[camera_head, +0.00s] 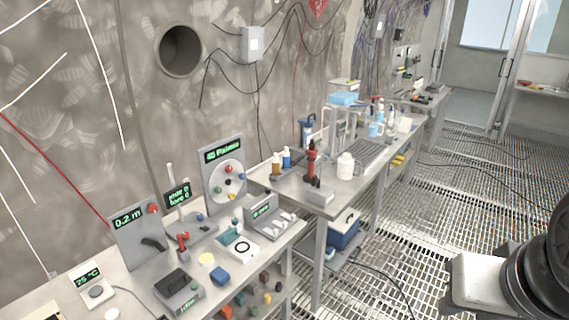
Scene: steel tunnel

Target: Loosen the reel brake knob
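A grey upright panel (128,252) with a green "0.2 m" readout stands on the near bench at the left. A red round knob (153,208) sits at its upper right corner, and a black crank-like part (154,243) is on its lower face. This may be the reel unit, but no label shows and I cannot tell for certain which knob is the reel brake. Dark rounded parts of my arm show at the lower right, over the floor and well apart from the bench. My gripper's fingers are not in view.
Beside the panel stand a dial panel (223,176), a red-handled device (183,242), a grey scale-like box (178,291) and a blue block (219,276). A second bench (290,184) continues behind. The grated floor (470,190) to the right is mostly open, with cables across it.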

